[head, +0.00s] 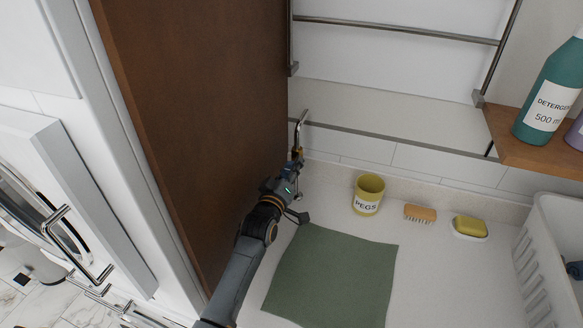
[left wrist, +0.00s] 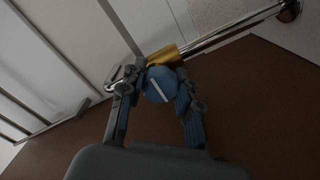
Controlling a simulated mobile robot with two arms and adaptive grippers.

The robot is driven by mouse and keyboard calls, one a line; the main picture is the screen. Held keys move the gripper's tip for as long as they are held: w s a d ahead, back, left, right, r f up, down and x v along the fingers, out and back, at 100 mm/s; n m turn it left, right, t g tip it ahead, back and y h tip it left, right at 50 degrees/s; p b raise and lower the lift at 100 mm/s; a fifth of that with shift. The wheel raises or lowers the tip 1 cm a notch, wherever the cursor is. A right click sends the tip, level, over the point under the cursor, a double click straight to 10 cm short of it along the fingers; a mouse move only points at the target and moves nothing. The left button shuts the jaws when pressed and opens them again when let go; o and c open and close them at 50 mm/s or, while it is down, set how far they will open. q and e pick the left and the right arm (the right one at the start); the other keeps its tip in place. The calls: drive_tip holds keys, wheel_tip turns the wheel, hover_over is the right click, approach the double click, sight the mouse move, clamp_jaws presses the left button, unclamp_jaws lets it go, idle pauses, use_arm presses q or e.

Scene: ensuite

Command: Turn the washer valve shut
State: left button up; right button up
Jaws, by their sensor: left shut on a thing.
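The washer valve shows in the left wrist view as a round blue knob (left wrist: 157,84) with a white line across its face. The line runs diagonally in that view. The knob sits on a brass body (left wrist: 163,56) joined to a chrome pipe (left wrist: 235,27). In the head view the brass body (head: 298,153) is small, beside the brown panel, and the knob is mostly hidden by my gripper. My left gripper (head: 294,168) is shut on the blue knob, with one finger on each side of it (left wrist: 157,100). My right gripper is not in view.
A brown panel (head: 190,120) stands close on the left of my arm. A green cloth (head: 335,275), a yellow pegs cup (head: 367,195), a brush (head: 420,213) and a soap dish (head: 470,227) lie on the counter. A rail (head: 400,31) and a shelf (head: 535,150) are above.

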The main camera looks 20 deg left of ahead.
use_arm(q)
drive_tip(key=o, duration=1.2)
drive_tip(key=shift+c, duration=0.2)
drive_tip(key=s, duration=1.2)
drive_tip(key=shift+a, duration=0.2)
